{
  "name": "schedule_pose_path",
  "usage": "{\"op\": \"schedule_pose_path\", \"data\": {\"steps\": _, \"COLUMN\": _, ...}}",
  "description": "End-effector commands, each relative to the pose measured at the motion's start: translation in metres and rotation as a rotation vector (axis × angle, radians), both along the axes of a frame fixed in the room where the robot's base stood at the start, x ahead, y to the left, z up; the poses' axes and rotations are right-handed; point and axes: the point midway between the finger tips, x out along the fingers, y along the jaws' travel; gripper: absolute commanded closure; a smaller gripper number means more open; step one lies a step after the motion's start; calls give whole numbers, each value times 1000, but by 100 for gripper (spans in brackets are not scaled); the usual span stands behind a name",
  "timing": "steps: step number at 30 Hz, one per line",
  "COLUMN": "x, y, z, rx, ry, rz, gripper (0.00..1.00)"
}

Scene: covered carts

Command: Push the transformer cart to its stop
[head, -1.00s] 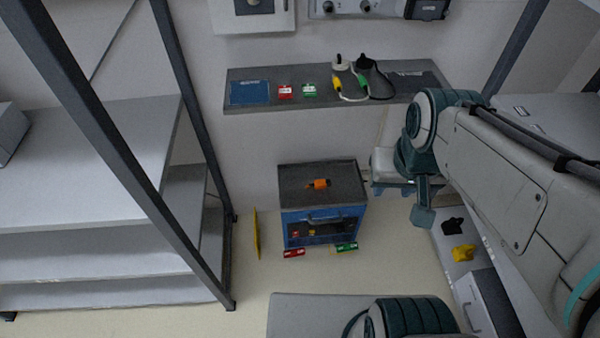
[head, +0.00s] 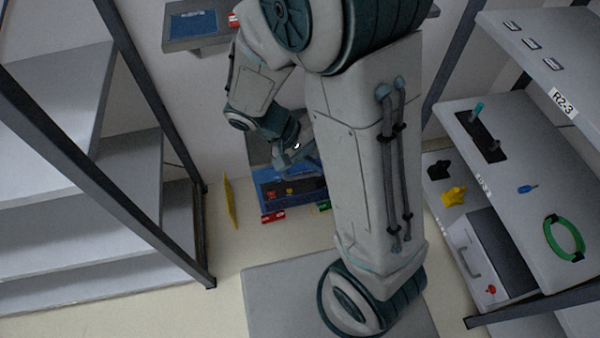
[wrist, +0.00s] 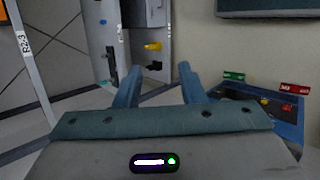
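The blue cart with a dark grey top (head: 265,152) stands on the floor below the wall shelf. My arm hides its right side and much of its top in the head view. Its blue front (head: 268,175) shows an open bay with small red and yellow items. Part of the cart also shows at the right of the wrist view (wrist: 289,128). My gripper (head: 296,158) is over the cart's front part in the head view; I cannot tell if it touches. In the wrist view the gripper's fingers (wrist: 158,82) are apart with nothing between them.
Grey shelving (head: 75,235) is at the left, a rack (head: 520,180) at the right. Bare floor (head: 235,245) lies front left.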

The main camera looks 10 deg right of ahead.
Motion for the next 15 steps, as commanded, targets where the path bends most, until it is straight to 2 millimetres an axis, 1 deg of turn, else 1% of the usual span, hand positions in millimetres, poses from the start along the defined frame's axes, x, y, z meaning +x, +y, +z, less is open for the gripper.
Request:
{"op": "schedule_pose_path", "data": {"steps": 1, "x": 5, "y": 3, "z": -33, "rx": -73, "ry": 11, "rz": 27, "gripper": 64}}
{"op": "schedule_pose_path", "data": {"steps": 8, "x": 31, "y": 17, "z": -118, "rx": -390, "ry": -60, "rz": 172, "gripper": 64}}
{"op": "schedule_pose_path", "data": {"steps": 9, "x": 35, "y": 21, "z": -133, "rx": -439, "ry": -84, "rz": 206, "gripper": 64}}
{"op": "schedule_pose_path", "data": {"steps": 11, "x": 42, "y": 27, "z": -156, "rx": -510, "ry": -123, "rz": 261, "gripper": 64}}
{"op": "schedule_pose_path", "data": {"steps": 12, "x": 46, "y": 32, "z": -172, "rx": -553, "ry": -153, "rz": 301, "gripper": 64}}
{"op": "schedule_pose_path", "data": {"steps": 14, "x": 53, "y": 40, "z": -196, "rx": -614, "ry": -201, "rz": 365, "gripper": 64}}
{"op": "schedule_pose_path", "data": {"steps": 15, "x": 56, "y": 46, "z": -212, "rx": -652, "ry": -237, "rz": 410, "gripper": 64}}
